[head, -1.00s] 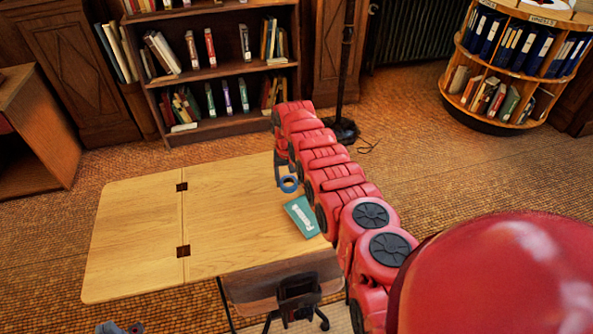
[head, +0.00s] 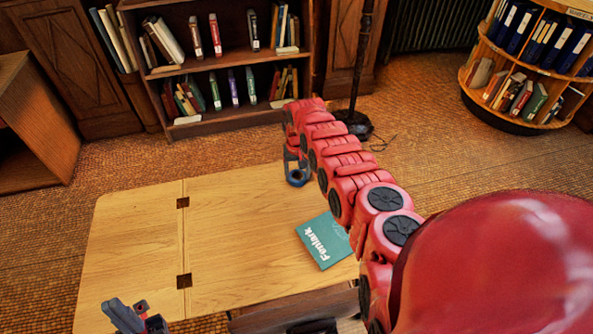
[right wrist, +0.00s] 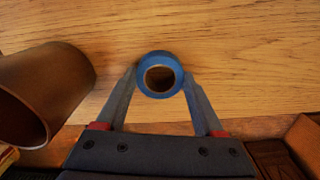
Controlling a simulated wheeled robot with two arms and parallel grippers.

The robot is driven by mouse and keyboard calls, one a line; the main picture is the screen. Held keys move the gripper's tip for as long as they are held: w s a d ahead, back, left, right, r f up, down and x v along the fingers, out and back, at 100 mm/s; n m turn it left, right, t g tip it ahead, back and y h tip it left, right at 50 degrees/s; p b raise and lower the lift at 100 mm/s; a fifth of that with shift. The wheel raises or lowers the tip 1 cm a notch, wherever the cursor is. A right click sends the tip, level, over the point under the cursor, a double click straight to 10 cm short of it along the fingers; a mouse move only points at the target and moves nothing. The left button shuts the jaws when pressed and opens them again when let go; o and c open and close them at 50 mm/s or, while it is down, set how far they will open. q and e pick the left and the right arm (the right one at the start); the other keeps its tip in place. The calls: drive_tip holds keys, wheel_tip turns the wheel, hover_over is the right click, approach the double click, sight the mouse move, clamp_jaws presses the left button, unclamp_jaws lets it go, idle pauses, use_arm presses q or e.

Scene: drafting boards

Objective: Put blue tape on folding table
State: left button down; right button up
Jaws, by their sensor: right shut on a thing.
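The blue tape (head: 296,181) is a blue ring. In the right wrist view the tape (right wrist: 160,56) sits between the two fingertips of my right gripper (right wrist: 160,80), which is shut on it. In the head view my right gripper (head: 291,163) and the tape are at the far right edge of the folding table (head: 235,235), partly hidden by my arm. Whether the tape touches the table is unclear. The table is pale wood with dark hinges along a seam. My left gripper (head: 135,317) is at the bottom left, cut off by the frame edge; its jaw state is unclear.
A teal book (head: 322,240) lies on the table's right side, beside my right arm. A brown cylinder (right wrist: 38,98) is at the left in the right wrist view. A bookshelf (head: 222,68) stands behind. The table's middle and left are clear.

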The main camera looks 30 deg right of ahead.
drive_tip(key=o, duration=1.3)
drive_tip(key=shift+s+r, duration=0.1)
drive_tip(key=shift+r, duration=0.35)
wheel_tip(320, 180, up, 3)
drive_tip(key=shift+d+r+p, duration=0.15)
drive_tip(key=shift+p, duration=0.9)
drive_tip(key=r, duration=0.8)
drive_tip(key=shift+a, duration=0.2)
